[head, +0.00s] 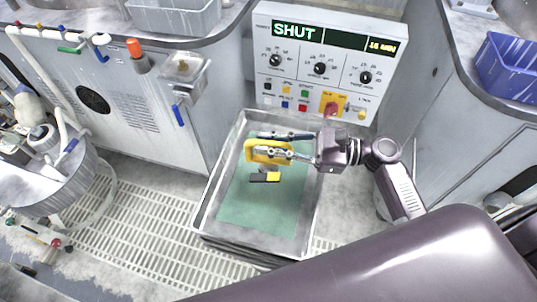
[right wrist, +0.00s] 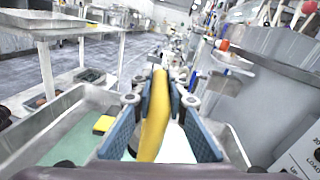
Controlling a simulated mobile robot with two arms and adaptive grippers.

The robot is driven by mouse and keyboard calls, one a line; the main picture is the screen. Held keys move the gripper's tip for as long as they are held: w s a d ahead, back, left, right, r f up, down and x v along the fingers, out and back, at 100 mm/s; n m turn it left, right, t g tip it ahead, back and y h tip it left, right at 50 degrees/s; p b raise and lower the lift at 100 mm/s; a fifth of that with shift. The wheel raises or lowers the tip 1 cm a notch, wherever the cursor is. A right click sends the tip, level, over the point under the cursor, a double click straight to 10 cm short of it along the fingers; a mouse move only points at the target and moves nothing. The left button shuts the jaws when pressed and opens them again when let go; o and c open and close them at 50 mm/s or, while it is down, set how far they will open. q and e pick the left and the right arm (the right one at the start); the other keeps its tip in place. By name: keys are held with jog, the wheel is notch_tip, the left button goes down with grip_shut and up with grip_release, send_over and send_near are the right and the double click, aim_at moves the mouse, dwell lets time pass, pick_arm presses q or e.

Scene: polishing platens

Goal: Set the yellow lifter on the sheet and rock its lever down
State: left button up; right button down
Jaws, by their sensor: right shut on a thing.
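My right gripper (head: 270,147) comes in from the right and is shut on the yellow lifter (head: 252,151), above the tray. In the right wrist view the lifter's yellow bar (right wrist: 156,115) stands between the two blue finger pads. The green sheet (head: 250,210) lies in the grey metal tray (head: 203,215). A small black and yellow piece (head: 265,177) shows just below the lifter over the sheet; I cannot tell whether it is part of the lifter. Its yellow part also shows in the right wrist view (right wrist: 104,125). The lever cannot be made out clearly. My left gripper is out of view.
A control panel (head: 318,62) reading SHUT, with knobs and a red button, stands right behind the tray. A white cabinet (head: 130,110) is at left, a blue crate (head: 507,68) at far right. Slatted flooring (head: 130,225) lies left of the tray.

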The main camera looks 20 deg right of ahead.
aim_at(252, 154)
notch_tip(252, 154, down, 3)
jog(key=shift+f, duration=0.7)
jog(key=shift+f, duration=0.1)
jog(key=c, duration=1.9)
grip_release()
jog(key=shift+f, duration=0.1)
jog(key=v, duration=1.2)
